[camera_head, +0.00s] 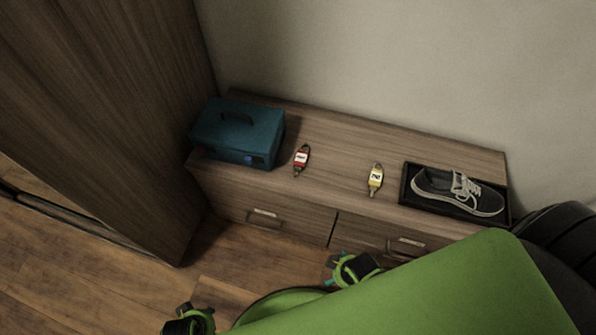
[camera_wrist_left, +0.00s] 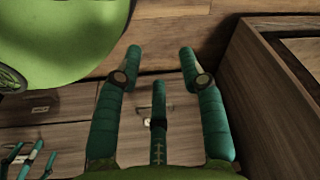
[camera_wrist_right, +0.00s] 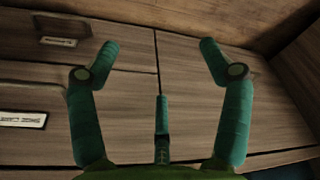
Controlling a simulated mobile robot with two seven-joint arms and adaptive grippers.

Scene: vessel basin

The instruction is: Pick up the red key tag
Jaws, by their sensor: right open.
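The red key tag (camera_head: 301,160) lies on top of the low wooden cabinet (camera_head: 335,150), just right of the teal box, with a white label on it. A similar yellow key tag (camera_head: 376,179) lies further right. My right gripper (camera_head: 336,268) is in front of the cabinet's drawers, below the top and apart from both tags. In the right wrist view it (camera_wrist_right: 158,45) is open and empty, facing the drawer fronts. My left gripper (camera_head: 192,313) is low at the bottom left. In the left wrist view it (camera_wrist_left: 161,52) is open and empty. Neither wrist view shows the tags.
The teal box (camera_head: 238,133) with a handle stands on the cabinet's left end. A black tray (camera_head: 407,188) holding a dark sneaker (camera_head: 455,193) is on the right end. A tall wooden wardrobe (camera_head: 110,110) stands at left. The cabinet top around the tags is clear.

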